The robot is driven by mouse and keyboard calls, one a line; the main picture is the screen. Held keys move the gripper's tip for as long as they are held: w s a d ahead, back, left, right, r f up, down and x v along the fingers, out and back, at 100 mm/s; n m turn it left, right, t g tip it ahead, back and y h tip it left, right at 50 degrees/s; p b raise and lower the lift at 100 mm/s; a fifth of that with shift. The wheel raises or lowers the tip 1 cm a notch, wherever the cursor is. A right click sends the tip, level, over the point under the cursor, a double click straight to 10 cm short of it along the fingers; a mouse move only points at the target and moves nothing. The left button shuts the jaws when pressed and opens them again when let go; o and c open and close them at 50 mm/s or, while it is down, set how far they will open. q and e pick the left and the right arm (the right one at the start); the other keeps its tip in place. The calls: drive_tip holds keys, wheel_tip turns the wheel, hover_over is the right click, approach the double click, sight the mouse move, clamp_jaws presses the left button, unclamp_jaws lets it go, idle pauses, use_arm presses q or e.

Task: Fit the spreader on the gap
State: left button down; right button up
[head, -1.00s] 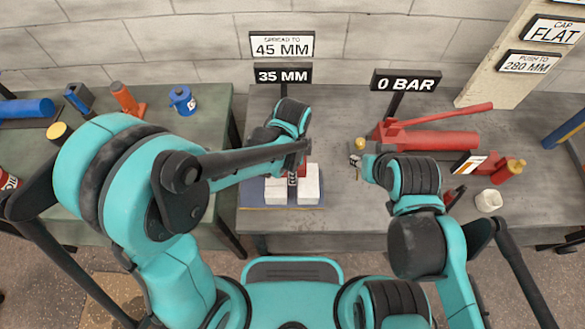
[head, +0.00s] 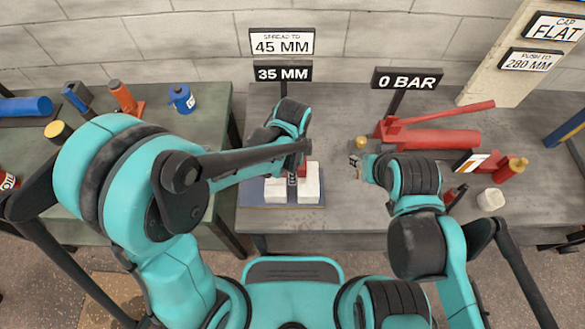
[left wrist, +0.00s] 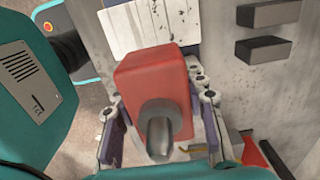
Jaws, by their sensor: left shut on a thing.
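The spreader shows as a red block with a grey metal nozzle in the left wrist view (left wrist: 150,85). My left gripper (left wrist: 158,135) is shut on it, one finger on each side. In the head view the left gripper (head: 293,170) is over the gap between two white blocks, the left block (head: 274,190) and the right block (head: 311,180). Only a little red shows there; how deep the spreader sits in the gap is hidden. My right gripper (head: 357,166) is over the bench to the right, small and partly hidden by its arm; its finger opening is unclear.
The white blocks stand on a blue plate (head: 250,194). A red hand pump (head: 440,138) lies at the back right under a "0 BAR" sign (head: 407,80). Signs read "35 MM" (head: 283,72) and "SPREAD TO 45 MM" (head: 282,42). A white object (head: 491,199) stands at the right.

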use_arm(q)
drive_tip(key=shift+f+b, duration=2.2)
drive_tip(key=shift+f, duration=0.35)
drive_tip(key=c, duration=0.8)
unclamp_jaws()
drive_tip(key=shift+r, duration=0.1)
wheel_tip(320, 180, up, 12)
drive_tip(key=shift+f, duration=0.1)
drive_tip(key=shift+a, duration=0.1)
